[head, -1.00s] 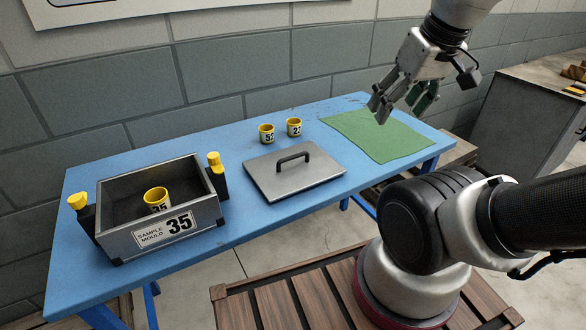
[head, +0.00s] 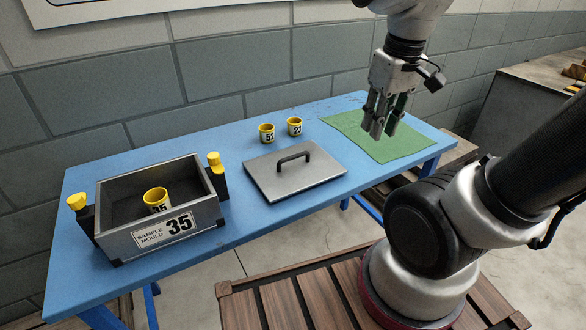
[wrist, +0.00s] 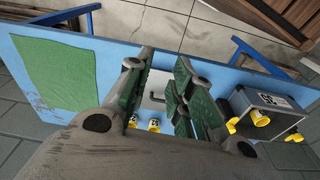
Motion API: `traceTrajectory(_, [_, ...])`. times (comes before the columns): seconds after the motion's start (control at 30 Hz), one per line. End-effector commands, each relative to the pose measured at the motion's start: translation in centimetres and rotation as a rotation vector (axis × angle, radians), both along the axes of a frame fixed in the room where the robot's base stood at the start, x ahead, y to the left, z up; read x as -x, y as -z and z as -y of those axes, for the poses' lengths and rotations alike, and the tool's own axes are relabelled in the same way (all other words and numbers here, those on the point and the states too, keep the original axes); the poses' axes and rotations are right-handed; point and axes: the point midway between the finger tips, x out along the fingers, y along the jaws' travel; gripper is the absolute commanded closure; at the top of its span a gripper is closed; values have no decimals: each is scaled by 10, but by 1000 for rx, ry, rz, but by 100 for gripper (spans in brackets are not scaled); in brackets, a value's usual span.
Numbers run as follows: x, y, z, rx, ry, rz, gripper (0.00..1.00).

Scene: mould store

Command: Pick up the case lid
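The case lid (head: 318,178) is a flat grey metal plate with a dark arched handle (head: 294,157) on top. It lies on the blue table (head: 240,219), right of the open case (head: 180,229). My gripper (head: 380,132) hangs in the air above and to the right of the lid, fingers pointing down, touching nothing. In the wrist view my gripper (wrist: 158,85) shows its fingers apart with nothing between them. The lid (wrist: 157,90) is partly visible there beyond the fingers, much of it hidden by them.
The case, labelled 35, holds a yellow cup (head: 156,198) and has yellow-topped latches at its sides. Two yellow cups, 52 (head: 267,133) and 23 (head: 294,126), stand behind the lid. A green cloth (head: 400,148) lies at the table's right. Bare table lies between case and lid.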

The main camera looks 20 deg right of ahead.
Motion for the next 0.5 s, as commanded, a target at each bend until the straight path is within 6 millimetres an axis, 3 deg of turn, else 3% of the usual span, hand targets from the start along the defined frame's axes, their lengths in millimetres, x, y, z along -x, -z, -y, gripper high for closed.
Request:
traceTrajectory(0.23, [-72,71,-43,53,-395,-152,77])
traceTrajectory(0.5, [-146,146,-87,96,-1020,-115,77])
